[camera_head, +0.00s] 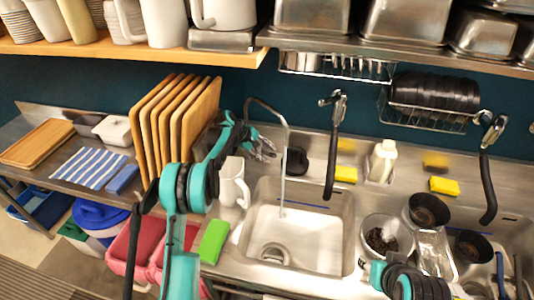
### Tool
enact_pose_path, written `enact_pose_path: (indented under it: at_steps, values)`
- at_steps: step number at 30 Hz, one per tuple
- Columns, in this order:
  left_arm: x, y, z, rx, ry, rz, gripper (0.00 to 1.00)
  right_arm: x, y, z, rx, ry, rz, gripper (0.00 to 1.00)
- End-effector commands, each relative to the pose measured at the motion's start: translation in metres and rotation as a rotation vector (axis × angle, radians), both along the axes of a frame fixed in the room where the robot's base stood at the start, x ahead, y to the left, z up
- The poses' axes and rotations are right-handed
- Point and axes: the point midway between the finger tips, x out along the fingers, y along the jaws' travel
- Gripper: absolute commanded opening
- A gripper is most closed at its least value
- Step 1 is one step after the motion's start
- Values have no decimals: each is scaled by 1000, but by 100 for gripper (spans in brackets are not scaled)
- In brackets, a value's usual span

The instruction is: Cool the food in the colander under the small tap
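The colander (368,222) is a round metal bowl with dark food (381,240) in it. It stands right of the sink basin (315,240). The small tap (285,135) is a thin curved pipe behind the basin, and a thin vertical line runs down from it into the basin. I cannot tell whether this is water. My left gripper (265,150) is by the tap, left of its pipe, with its grey fingers apart and nothing seen between them. My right arm's teal and black part (400,280) is just below the colander; its fingers are not clear.
A white jug (233,183) and a green sponge (213,242) stand left of the basin. A black spray hose (331,150) hangs behind it. Dark bowls (428,210) and a metal tray (436,252) crowd the right side. Wooden boards (180,120) stand left.

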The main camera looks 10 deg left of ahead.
Motion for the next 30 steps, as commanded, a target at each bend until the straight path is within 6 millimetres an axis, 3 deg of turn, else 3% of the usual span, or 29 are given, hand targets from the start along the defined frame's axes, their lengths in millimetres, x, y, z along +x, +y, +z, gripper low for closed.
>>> enact_pose_path:
  at_steps: [5,18,30]
  values:
    - [0,0,11,0,0,0,38,0,0,0,0,0,0,40]
    - [0,0,89,0,0,0,38,0,0,0,0,0,0,40]
    - [0,0,100,0,0,0,38,0,0,0,0,0,0,40]
